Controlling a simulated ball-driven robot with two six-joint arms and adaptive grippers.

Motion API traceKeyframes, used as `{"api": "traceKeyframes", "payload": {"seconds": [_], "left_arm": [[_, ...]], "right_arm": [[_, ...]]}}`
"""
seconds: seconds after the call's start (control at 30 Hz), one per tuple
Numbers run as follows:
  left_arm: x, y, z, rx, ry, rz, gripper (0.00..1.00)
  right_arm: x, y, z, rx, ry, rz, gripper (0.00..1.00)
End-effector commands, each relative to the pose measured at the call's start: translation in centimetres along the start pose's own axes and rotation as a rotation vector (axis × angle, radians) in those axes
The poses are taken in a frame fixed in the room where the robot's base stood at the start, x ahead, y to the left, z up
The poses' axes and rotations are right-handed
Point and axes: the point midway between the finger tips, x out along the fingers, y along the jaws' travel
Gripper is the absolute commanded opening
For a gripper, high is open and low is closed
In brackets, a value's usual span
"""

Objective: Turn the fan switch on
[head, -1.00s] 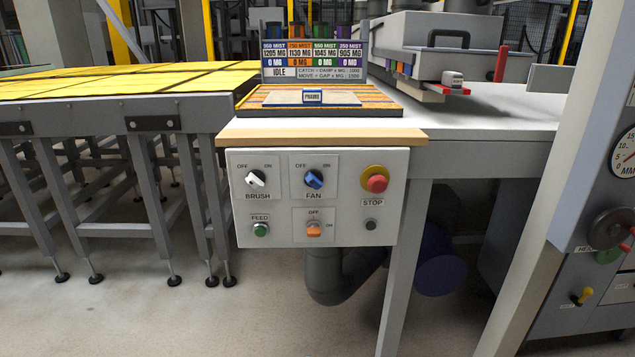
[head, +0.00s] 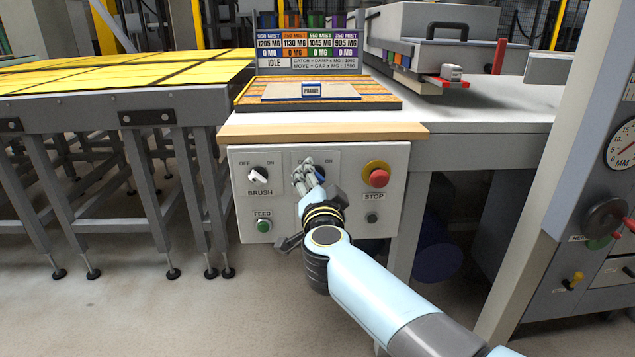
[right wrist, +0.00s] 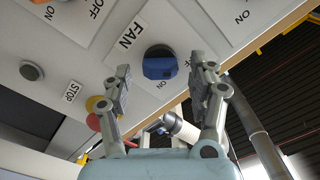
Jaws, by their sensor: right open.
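The fan switch is a blue rotary knob (right wrist: 160,65) on the control panel. In the head view only a sliver of blue (head: 320,172) shows, the rest hidden behind my right gripper (head: 308,174). In the right wrist view my right gripper (right wrist: 162,82) is open, with one finger on each side of the knob. I cannot tell whether the fingers touch it. Its exact pointing direction is unclear. My left gripper is not in view.
The white panel (head: 240,212) also bears the white brush switch (head: 258,176), the green feed button (head: 264,226) and the red stop button (head: 379,178). A wooden ledge (head: 290,131) juts out above it. The display (head: 275,70) reads IDLE.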

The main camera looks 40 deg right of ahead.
Motion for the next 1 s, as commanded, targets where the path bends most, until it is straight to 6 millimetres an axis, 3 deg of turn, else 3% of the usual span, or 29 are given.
{"api": "traceKeyframes", "payload": {"seconds": [0.13, 0.4, 0.8, 1.0], "left_arm": [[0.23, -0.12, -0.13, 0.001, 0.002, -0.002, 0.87], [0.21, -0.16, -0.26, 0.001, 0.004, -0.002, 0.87], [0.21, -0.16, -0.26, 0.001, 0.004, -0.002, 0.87], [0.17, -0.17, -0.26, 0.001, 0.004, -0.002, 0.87]], "right_arm": [[1.06, 0.03, 0.02, -0.001, 0.0, 0.0, 0.6], [1.22, -0.01, -0.02, -0.001, 0.0, 0.0, 0.6], [1.18, 0.0, 0.0, -0.001, -0.001, 0.0, 0.09], [1.17, -0.01, 0.0, 0.008, -0.001, 0.0, 0.06]]}}
